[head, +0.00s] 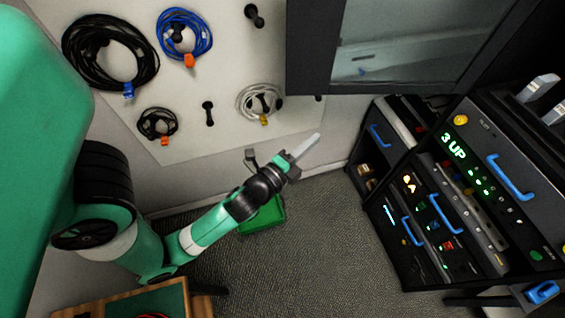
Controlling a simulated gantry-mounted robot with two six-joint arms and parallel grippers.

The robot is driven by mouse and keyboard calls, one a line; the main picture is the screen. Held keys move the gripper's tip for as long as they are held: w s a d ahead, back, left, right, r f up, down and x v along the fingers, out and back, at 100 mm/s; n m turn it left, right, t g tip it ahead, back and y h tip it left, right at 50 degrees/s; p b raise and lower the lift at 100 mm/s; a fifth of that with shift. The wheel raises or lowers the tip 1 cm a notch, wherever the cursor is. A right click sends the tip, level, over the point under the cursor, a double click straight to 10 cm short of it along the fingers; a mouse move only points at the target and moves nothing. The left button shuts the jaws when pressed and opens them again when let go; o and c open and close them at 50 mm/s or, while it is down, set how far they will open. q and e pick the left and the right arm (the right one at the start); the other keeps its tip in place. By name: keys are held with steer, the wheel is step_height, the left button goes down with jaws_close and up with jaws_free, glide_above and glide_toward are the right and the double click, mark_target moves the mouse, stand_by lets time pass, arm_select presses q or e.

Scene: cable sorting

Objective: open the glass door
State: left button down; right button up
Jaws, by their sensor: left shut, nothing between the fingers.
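The glass door (410,40) is a dark-framed pane at the top, right of centre. It stands in front of the wall and is cut off by the top edge. The rack (374,205) is at the right, and the fronts of its units show uncovered. My left gripper (307,144) is shut and empty below the door's lower left corner, apart from it in the picture. No door handle shows clearly. Two pale prongs (541,87) at the right edge may be fingers of my right gripper. I cannot tell.
Coiled cables hang on the pale wall board (225,70), among them a black coil (72,42) and a blue coil (207,24). A green bin (262,222) sits on the floor below my left arm. Blue handles (511,177) stick out from the rack. The carpet (320,260) is open.

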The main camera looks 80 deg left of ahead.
arm_select(q)
steer(key=s+d+p, duration=0.1)
steer(key=s+d, duration=0.1)
steer(key=s, duration=0.8)
steer(key=shift+d, duration=0.25)
